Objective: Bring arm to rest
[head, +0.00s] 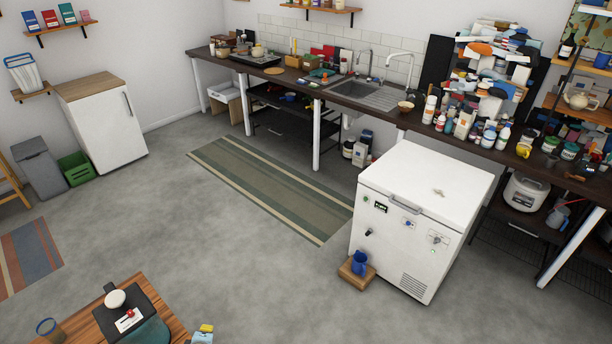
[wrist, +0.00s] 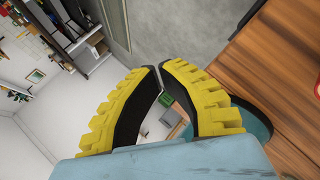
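In the head view only a small yellow and blue part of my gripper (head: 206,329) shows at the bottom edge, just right of the wooden table (head: 176,328). The rest of the arm is out of view. In the wrist view the table (wrist: 280,75) lies to the right of the fingers; the view is tilted.
The table bears a dark tray (head: 108,322) with a white bowl (head: 115,298), and a teal item (head: 150,334). A white chest freezer (head: 425,190) stands right, with a blue mug (head: 359,262) on a wooden block beside it. Grey floor between them is open.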

